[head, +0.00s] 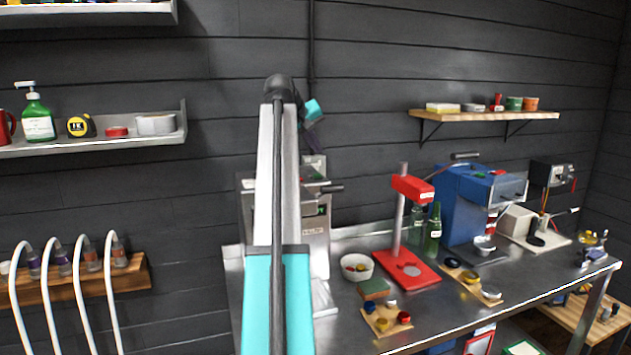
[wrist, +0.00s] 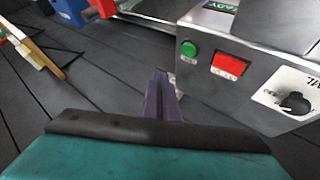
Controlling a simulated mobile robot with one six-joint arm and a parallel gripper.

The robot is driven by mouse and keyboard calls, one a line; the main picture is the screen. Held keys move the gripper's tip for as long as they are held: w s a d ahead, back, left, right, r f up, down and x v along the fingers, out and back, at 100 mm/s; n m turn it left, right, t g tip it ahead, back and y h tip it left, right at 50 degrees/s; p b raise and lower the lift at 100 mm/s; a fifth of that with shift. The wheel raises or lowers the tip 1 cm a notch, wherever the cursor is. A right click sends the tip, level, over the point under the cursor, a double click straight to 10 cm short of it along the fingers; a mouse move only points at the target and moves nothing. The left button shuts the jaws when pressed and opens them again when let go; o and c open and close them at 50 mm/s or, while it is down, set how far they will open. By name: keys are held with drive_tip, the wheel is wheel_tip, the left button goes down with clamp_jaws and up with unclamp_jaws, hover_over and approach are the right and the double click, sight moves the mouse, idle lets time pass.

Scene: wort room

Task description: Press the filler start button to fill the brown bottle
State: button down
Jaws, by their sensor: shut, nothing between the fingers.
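A grey metal machine (head: 317,240) stands at the left end of the steel bench, partly hidden behind my arm. In the wrist view its front panel (wrist: 205,72) shows a round green button (wrist: 189,48), a red rectangular switch (wrist: 229,65) and a black dial (wrist: 295,102). A dark display at its top edge reads "READY". My gripper (wrist: 161,78) is shut and empty, with its fingertips below and left of the green button, apart from it in the picture. I see no brown bottle.
The steel bench (head: 345,300) also bears a white bowl (head: 357,267), a red press-like stand (head: 410,270), green bottles (head: 433,232) and a blue machine (head: 462,205). Wall shelves hang at left and right. White hoses (head: 50,300) arch over a wooden rack at lower left.

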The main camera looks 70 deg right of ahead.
sight(315, 176)
wheel_tip(315, 176, down, 3)
drive_tip(key=shift+b, duration=0.65)
drive_tip(key=shift+f, duration=1.15)
drive_tip(key=shift+w+f, duration=0.1)
drive_tip(key=shift+f, duration=0.7)
idle(1.9)
drive_tip(key=shift+r, duration=0.1)
drive_tip(key=shift+r+p, duration=0.7)
drive_tip(key=shift+p, duration=0.05)
drive_tip(key=shift+r, duration=0.1)
drive_tip(key=shift+r+p, duration=1.5)
drive_tip(key=shift+r, duration=0.9)
